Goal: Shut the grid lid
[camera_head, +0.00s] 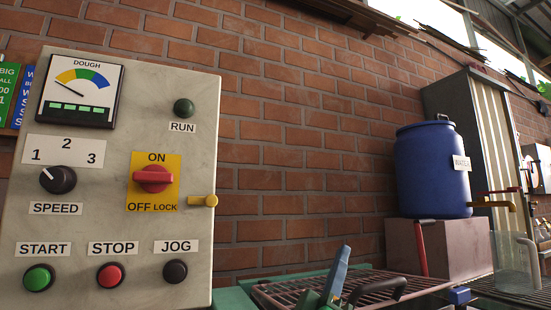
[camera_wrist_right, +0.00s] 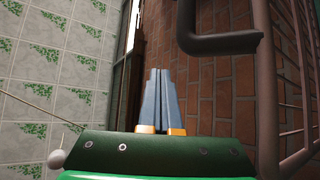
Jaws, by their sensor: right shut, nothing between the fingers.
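The grid lid (camera_head: 420,284) is a frame of dark brown bars at the bottom of the head view, cut off by the lower edge. Its dark bent handle (camera_head: 378,288) rises just right of my right gripper (camera_head: 343,251). The right gripper has blue fingers on a green body, fingertips upward, shut and empty. In the right wrist view, the fingers (camera_wrist_right: 160,75) are together, the handle (camera_wrist_right: 218,43) is ahead to the right, apart from them, and the lid's bars (camera_wrist_right: 266,95) run along the right side. The lid's hinge is hidden. My left gripper is not in view.
A control panel (camera_head: 115,225) with buttons and a knob stands at the left. A blue barrel (camera_head: 430,170) with a tap sits on a block (camera_head: 445,245) at the right. A clear jug (camera_head: 513,262) stands at the far right. A brick wall (camera_head: 300,130) is behind.

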